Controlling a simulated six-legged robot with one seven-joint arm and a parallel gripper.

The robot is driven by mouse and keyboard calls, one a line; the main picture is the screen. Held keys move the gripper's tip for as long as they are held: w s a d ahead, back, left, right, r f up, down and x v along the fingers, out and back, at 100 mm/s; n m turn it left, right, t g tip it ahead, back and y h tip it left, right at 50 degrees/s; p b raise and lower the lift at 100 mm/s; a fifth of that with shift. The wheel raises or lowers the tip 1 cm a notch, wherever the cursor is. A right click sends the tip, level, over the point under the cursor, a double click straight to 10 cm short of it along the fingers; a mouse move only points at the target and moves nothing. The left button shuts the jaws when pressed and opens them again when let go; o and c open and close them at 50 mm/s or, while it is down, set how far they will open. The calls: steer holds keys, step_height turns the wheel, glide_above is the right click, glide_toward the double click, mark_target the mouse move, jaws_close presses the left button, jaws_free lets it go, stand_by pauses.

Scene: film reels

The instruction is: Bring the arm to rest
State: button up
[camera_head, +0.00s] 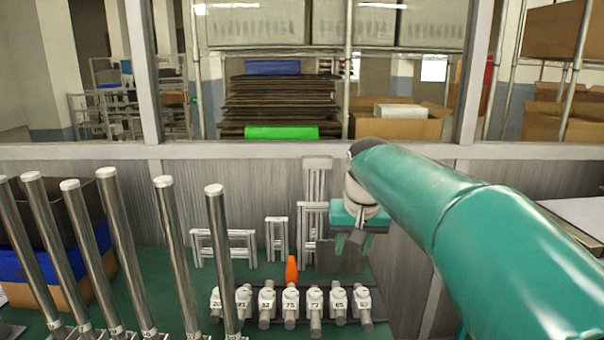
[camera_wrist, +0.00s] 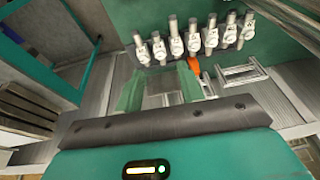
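My gripper (camera_head: 347,243) hangs beyond the end of my teal arm in the head view, right of centre and behind the right part of a row of numbered holders. The holders (camera_head: 290,302) are grey cylinders with white numbered labels on a dark rack. They also show at the top of the wrist view (camera_wrist: 192,40). An orange piece (camera_head: 291,270) stands at the middle holder, and it shows in the wrist view (camera_wrist: 195,66) beyond the right finger.
Several tall metal poles (camera_head: 218,250) rise at the left, near a blue and brown box stack (camera_head: 60,290). Small white frames (camera_head: 276,238) stand by the grey wall. A windowed partition (camera_head: 250,150) runs behind, with shelves beyond.

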steer(key=s+d+f, duration=0.1)
steer(key=s+f, duration=0.2)
steer(key=s, duration=0.5)
steer(key=s+d+f+t, duration=0.1)
steer(key=s+d+f, duration=0.1)
steer(key=s, duration=0.7)
steer(key=s+d+f+t, duration=0.1)
steer(key=s+d+f, duration=0.1)
steer(key=s, duration=0.7)
steer(key=shift+d+f, duration=0.15)
steer(key=shift+f, duration=0.7)
steer(key=shift+o, duration=0.2)
